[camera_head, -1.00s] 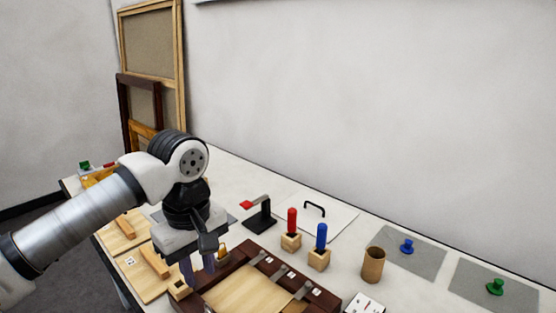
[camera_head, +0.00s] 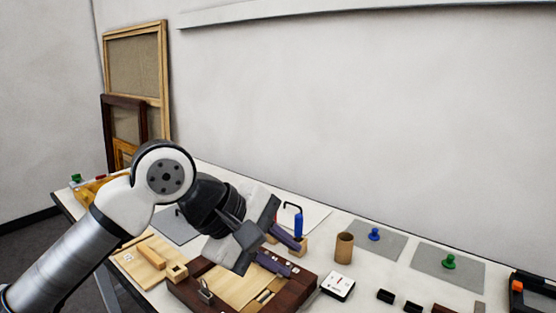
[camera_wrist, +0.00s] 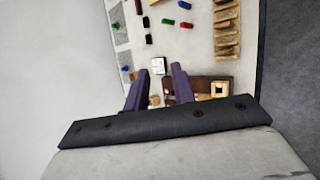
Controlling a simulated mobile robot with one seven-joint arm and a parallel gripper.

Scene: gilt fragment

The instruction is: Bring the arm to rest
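My gripper (camera_head: 293,257) is raised above the worktable and tilted, its two purple fingers pointing right in the head view. The fingers stand apart with nothing visible between them; the wrist view shows the same open gap (camera_wrist: 161,72). My gripper appears above the dark wooden frame (camera_head: 190,297), which holds a pale wood panel (camera_head: 232,286). The gripper body hides part of the frame and the table behind it.
A blue-handled tool (camera_head: 298,225) stands behind the fingers. A wooden cup (camera_head: 344,247), a white box (camera_head: 338,286) and grey mats with a blue knob (camera_head: 374,234) and a green knob (camera_head: 448,262) lie to the right. Room above the table is free.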

